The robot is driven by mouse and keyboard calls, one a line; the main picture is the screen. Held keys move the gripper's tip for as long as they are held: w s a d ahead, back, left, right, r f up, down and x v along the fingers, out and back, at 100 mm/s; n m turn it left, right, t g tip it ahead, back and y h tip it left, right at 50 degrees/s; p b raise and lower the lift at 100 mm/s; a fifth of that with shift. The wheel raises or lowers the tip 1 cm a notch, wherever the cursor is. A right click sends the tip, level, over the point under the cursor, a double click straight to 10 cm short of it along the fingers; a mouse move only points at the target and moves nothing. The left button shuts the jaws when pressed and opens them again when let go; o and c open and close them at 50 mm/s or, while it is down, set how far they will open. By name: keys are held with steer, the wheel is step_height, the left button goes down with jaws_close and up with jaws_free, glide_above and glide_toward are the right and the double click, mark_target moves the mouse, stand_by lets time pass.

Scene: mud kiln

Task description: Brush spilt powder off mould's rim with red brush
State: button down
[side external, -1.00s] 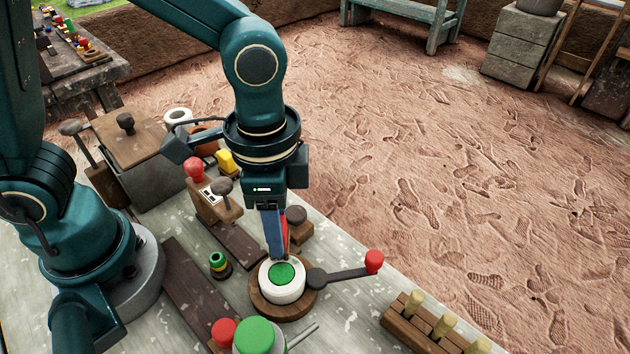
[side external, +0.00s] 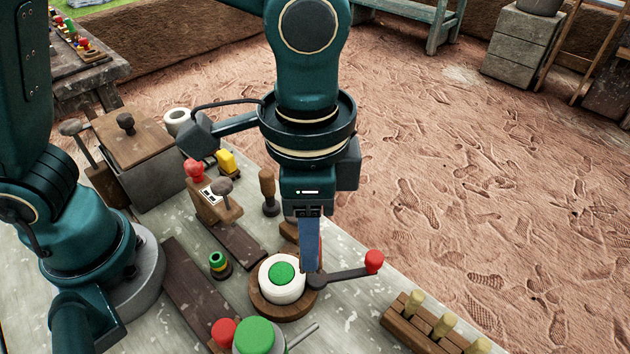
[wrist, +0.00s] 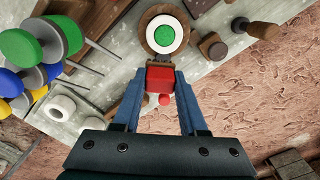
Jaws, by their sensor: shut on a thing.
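The mould (side external: 282,297) is a white round ring with green powder (side external: 282,273) in its middle. It sits on a round wooden base (side external: 268,312); it also shows at the top of the wrist view (wrist: 151,36). In the wrist view my gripper's blue fingers (wrist: 158,95) are shut on the red brush (wrist: 160,77). The brush's bristles are not clear to see, and whether they touch the mould I cannot tell. Loose powder on the rim is too small to make out.
The dark lever (side external: 343,275) with a red knob (side external: 373,262) sticks out right of the mould. A green-topped jar (side external: 254,337) stands in front, a pegged wooden rack (side external: 428,325) front right. A wooden-handled tool (side external: 268,190) stands behind.

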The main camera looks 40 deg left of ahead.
steer(key=shift+r, duration=2)
steer(key=shift+a, duration=0.4)
steer(key=w+a+r+n, duration=0.1)
steer(key=w+a+n, duration=0.2)
steer(key=a, duration=0.7)
steer(key=w+a+r+n, duration=0.1)
steer(key=w+a+n, duration=0.2)
steer(key=a+n, duration=0.3)
steer(key=a, duration=0.4)
steer(key=shift+w+r, duration=0.1)
steer(key=shift+w, duration=0.05)
